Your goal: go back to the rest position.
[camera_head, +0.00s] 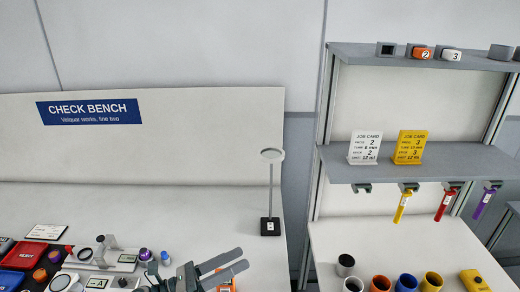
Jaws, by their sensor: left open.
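My left gripper (240,266) shows at the bottom of the head view, over the front of the check bench (220,208). Its two dark fingers are apart and point to the right. I see nothing held between them. An orange thing (228,285) shows partly behind and below the fingers; the gripper hides much of it. My right gripper is not in view.
A magnifier stand (269,190) rises right of my left gripper. Red and black trays (24,256) and small parts crowd the bench's left.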

